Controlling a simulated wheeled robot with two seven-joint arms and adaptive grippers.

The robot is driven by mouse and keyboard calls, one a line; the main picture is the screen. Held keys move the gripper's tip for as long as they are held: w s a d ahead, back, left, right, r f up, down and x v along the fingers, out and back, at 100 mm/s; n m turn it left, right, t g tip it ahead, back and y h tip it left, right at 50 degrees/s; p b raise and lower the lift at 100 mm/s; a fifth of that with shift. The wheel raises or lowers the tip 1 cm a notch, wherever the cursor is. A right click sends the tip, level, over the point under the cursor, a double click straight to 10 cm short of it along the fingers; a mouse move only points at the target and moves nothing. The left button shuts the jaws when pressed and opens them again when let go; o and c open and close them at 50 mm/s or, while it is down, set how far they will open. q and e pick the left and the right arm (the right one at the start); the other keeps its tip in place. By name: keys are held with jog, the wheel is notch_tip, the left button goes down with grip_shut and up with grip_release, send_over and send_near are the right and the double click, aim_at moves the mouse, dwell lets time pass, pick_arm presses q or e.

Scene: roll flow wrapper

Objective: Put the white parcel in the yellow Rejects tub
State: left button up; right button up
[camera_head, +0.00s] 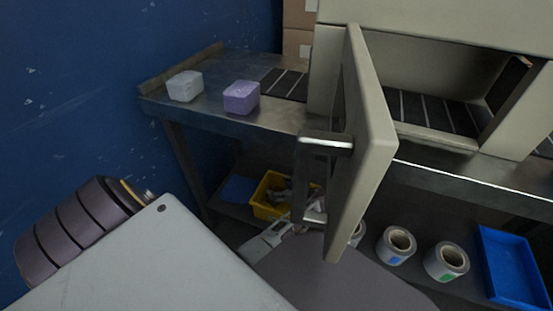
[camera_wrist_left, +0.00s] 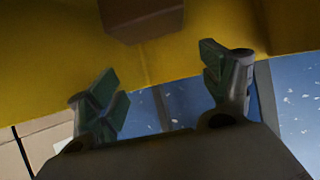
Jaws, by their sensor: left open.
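The white parcel (camera_head: 185,86) sits on the metal table at the far left end, with a purple parcel (camera_head: 241,97) to its right. The yellow tub (camera_head: 266,212) stands low on the shelf under the table. My left gripper (camera_head: 281,192) is down at the tub, partly hidden by the open door and its handle. In the left wrist view the fingers of my left gripper (camera_wrist_left: 165,86) are apart with nothing between them, against the yellow tub (camera_wrist_left: 45,75). A brown block-like thing (camera_wrist_left: 140,17) shows beyond them. My right gripper is not in view.
The open cream door (camera_head: 370,130) with its metal handle (camera_head: 325,143) juts out in front of the machine. A blue wall (camera_head: 70,90) is on the left. Rolls (camera_head: 396,243) and a blue tray (camera_head: 510,268) lie low on the right. Cardboard boxes (camera_head: 298,25) stand behind.

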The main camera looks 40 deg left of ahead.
pick_arm(q)
jog(key=shift+p+v, duration=0.8)
jog(key=shift+v, duration=1.75)
jog(key=shift+a, duration=0.1)
